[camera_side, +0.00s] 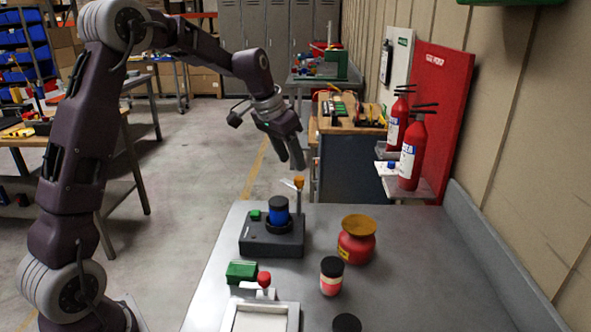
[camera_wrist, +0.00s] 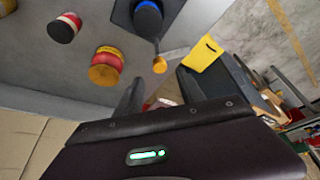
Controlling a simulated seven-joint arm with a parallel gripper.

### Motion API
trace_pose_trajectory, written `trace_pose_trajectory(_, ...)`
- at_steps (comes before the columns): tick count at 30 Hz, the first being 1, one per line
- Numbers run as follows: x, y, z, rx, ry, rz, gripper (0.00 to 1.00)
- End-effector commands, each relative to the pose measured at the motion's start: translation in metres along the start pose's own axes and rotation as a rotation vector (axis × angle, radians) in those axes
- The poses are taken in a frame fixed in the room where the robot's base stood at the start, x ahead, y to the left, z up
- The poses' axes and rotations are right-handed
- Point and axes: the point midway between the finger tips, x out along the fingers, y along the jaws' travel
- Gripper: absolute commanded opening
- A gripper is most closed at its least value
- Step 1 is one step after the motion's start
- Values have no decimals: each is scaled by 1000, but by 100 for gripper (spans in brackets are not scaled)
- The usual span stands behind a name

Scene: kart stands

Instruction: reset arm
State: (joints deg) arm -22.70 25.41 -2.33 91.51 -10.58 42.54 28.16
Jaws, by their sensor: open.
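My gripper (camera_side: 291,152) hangs above the far end of the grey table, its fingers pointing down and holding nothing. In the wrist view one dark finger (camera_wrist: 130,98) shows clearly, with the gripper body filling the bottom of the picture. The nearest thing is a small orange-topped post (camera_side: 299,183) beside a dark grey base (camera_side: 262,245). A blue cylinder with a black cap (camera_side: 278,215) stands on that base. The gripper is apart from all of these.
A red jar with an orange lid (camera_side: 356,240), a red canister with a black cap (camera_side: 331,277), a green box (camera_side: 241,271) and a white tray (camera_side: 233,318) sit on the table (camera_side: 430,270). Fire extinguishers (camera_side: 412,150) stand by the right wall. The table's right half is clear.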

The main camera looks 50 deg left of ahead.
Motion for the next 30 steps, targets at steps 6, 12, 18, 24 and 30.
trace_pose_trajectory(6, -10, 0, 0, 0, -1, 0, 46)
trace_pose_trajectory(12, -10, 0, 0, 0, -1, 0, 46)
trace_pose_trajectory(18, -32, 18, 9, 8, 7, -4, 46)
trace_pose_trajectory(24, -131, 104, 105, 19, 41, -15, 46)
trace_pose_trajectory(30, -170, 146, 236, 0, 84, -12, 46)
